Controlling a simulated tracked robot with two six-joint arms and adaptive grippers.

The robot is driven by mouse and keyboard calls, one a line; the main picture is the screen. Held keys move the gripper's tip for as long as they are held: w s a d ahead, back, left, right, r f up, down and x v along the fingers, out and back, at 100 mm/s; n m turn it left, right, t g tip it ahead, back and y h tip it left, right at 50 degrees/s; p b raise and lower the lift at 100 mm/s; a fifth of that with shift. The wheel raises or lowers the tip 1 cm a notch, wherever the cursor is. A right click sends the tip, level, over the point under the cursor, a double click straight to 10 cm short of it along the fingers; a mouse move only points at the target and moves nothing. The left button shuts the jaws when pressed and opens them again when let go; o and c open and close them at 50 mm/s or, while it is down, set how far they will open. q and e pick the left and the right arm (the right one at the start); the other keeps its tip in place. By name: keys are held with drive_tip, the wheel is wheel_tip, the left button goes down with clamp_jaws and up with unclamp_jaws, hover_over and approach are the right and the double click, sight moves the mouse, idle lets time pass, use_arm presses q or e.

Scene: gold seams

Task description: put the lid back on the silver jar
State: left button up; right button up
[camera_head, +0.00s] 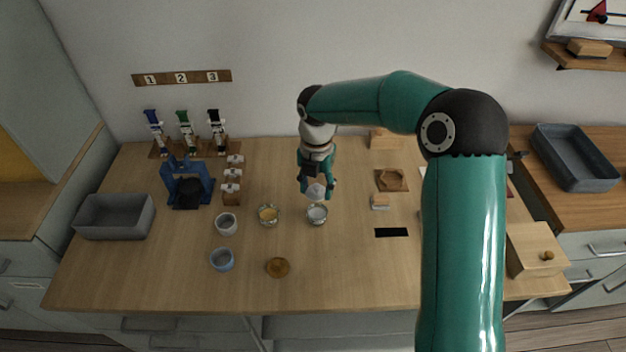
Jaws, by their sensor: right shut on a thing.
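The silver jar (317,216) stands open on the wooden table near the middle, with a pale inside. My right gripper (317,190) points down just above and behind it. It is shut on a small whitish-silver lid (315,192), held above the jar's far rim. From this angle I cannot tell whether the lid touches the jar. A gold-coloured jar (268,215) with yellow contents stands to the left, and a round golden-brown lid or dish (277,267) lies nearer the front. My left gripper is not in view.
A white cup (226,224) and a blue cup (222,259) stand left. A grey bin (115,216), blue stand (187,185) and small wooden holders (232,185) are farther left. A small block (380,201) and black slot (391,232) lie right. Front middle is clear.

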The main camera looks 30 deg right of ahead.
drive_tip(key=shift+s+d+f, duration=0.1)
drive_tip(key=shift+s+f, duration=0.05)
drive_tip(key=shift+f, duration=0.2)
wheel_tip(320, 180, down, 3)
drive_tip(key=b, duration=0.3)
drive_tip(key=shift+f+b, duration=0.75)
drive_tip(key=shift+f, duration=0.4)
drive_tip(key=shift+r+p, duration=0.1)
drive_tip(key=shift+p, duration=0.3)
drive_tip(key=shift+f, duration=0.2)
idle(0.8)
idle(0.5)
idle(0.4)
drive_tip(key=o, duration=1.2)
